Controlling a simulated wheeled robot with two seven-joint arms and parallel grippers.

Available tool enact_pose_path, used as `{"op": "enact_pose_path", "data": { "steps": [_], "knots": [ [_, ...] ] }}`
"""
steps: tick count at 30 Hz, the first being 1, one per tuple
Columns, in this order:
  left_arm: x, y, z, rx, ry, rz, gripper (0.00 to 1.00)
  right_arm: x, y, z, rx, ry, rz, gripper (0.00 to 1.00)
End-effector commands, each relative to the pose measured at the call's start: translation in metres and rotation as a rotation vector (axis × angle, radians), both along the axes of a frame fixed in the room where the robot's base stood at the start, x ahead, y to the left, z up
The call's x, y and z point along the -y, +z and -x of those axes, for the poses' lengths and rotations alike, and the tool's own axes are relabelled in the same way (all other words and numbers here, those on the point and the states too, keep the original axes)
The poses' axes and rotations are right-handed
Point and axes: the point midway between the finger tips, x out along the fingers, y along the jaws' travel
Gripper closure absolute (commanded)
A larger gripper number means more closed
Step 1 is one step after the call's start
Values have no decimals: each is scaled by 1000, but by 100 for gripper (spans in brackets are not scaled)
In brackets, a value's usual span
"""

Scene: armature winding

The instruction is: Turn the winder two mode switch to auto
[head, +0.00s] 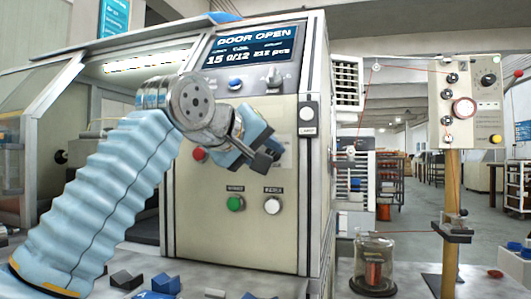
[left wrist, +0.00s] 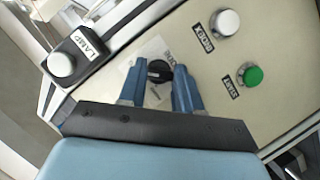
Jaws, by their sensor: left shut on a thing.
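The winder's cream front panel (head: 250,245) fills the middle of the head view. My left gripper (head: 262,158) is at this panel, above the green and grey buttons. In the left wrist view, its two blue fingers stand on either side of a small round black knob (left wrist: 160,72), on a pale label plate, and are shut on it. I take this knob for the mode switch; my gripper hides it in the head view. The knob's pointer direction and label text are too small to read. My right gripper is not in view.
A green button (head: 235,203) and a grey button (head: 272,205) sit below my gripper, a red button (head: 199,153) to its left. A lamp switch (head: 307,114) is at the panel's right edge. The display (head: 253,43) reads DOOR OPEN. A post-mounted control box (head: 464,100) stands right.

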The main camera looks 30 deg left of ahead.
Motion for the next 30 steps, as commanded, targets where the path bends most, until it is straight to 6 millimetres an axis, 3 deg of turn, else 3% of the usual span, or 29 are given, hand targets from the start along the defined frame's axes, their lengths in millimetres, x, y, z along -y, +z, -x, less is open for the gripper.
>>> {"op": "enact_pose_path", "data": {
  "steps": [4, 5, 9, 20, 23, 30],
  "knots": [
    [1, -2, -1, -7, -2, -2, 97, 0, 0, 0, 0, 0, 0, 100],
    [1, -2, -1, -7, -2, -2, 62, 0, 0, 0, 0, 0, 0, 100],
    [0, -2, -1, -5, -1, -1, 41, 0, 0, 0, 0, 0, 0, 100],
    [0, 1, 6, -1, -1, 0, 41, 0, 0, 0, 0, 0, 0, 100],
    [-1, 6, 20, 1, 0, 0, 41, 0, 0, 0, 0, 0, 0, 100],
    [-3, 22, 76, 2, -1, 0, 41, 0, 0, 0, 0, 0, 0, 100]
  ]
}}
